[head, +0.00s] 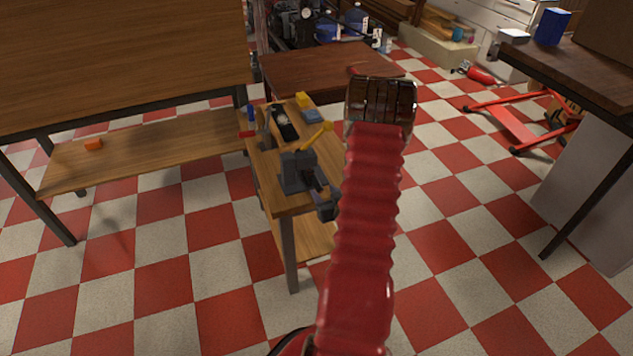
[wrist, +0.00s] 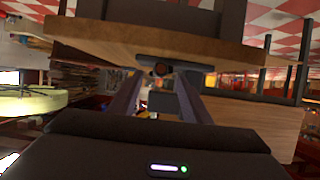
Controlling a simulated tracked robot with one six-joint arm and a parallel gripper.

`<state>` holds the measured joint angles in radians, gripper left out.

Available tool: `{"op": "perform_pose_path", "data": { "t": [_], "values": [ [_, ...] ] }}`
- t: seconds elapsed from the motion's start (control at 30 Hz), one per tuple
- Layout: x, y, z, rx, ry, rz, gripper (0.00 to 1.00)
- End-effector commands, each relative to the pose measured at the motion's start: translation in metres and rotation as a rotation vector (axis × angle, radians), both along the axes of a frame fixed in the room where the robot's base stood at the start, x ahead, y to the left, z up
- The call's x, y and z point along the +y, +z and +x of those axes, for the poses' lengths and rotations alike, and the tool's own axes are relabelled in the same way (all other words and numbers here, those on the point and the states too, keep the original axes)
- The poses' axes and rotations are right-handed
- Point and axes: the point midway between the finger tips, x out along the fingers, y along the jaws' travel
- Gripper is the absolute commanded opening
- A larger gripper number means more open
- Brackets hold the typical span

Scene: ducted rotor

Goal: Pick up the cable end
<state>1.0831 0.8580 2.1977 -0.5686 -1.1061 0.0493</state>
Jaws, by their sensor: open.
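I cannot make out a cable end in either view. My gripper (wrist: 160,88) shows in the wrist view as two dark fingers spread apart, with nothing clearly held between them. A dark fitting (wrist: 165,67) with a round brownish middle appears just beyond the fingers, under a wooden board edge; I cannot tell what it is.
The small bench also carries a yellow block (head: 304,99) and a dark tool (head: 284,122). A larger workbench (head: 140,155) with a lower shelf stands left. A dark table (head: 600,85) is at right. A red frame (head: 515,125) lies on the checkered floor (head: 450,240), mostly clear in front.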

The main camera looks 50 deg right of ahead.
Motion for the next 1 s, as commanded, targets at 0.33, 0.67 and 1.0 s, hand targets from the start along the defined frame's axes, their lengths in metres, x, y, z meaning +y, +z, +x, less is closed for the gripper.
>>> {"op": "perform_pose_path", "data": {
  "t": [0.33,0.67,1.0],
  "values": [
    [-0.020,-0.016,0.032,0.002,0.001,0.001,0.44],
    [-0.022,-0.017,0.035,0.001,0.000,0.001,0.44],
    [-0.022,-0.017,0.035,0.001,0.000,0.001,0.39]
  ]
}}
